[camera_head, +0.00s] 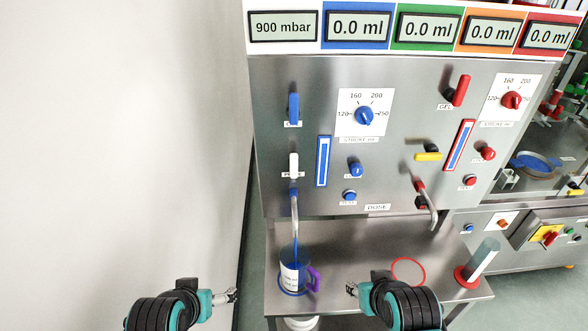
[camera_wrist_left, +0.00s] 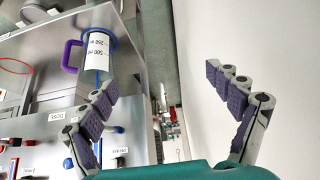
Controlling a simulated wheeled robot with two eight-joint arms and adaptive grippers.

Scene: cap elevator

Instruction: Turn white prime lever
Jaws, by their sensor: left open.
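The white prime lever (camera_head: 294,163) is on the left of the steel panel, upright above its label and below a blue lever (camera_head: 293,108). My left gripper (camera_head: 233,295) is below and left of the panel, well apart from the lever. In the left wrist view its fingers (camera_wrist_left: 170,85) are spread with nothing between them. My right gripper (camera_head: 352,288) is in front of the steel shelf, away from the lever; its jaw state is unclear.
A measuring jug (camera_head: 289,272) with a purple handle stands on the steel shelf (camera_head: 345,255) under a spout (camera_head: 295,215). A clear cylinder (camera_head: 482,258) with a red base stands at the shelf's right. A plain wall (camera_head: 120,140) fills the left.

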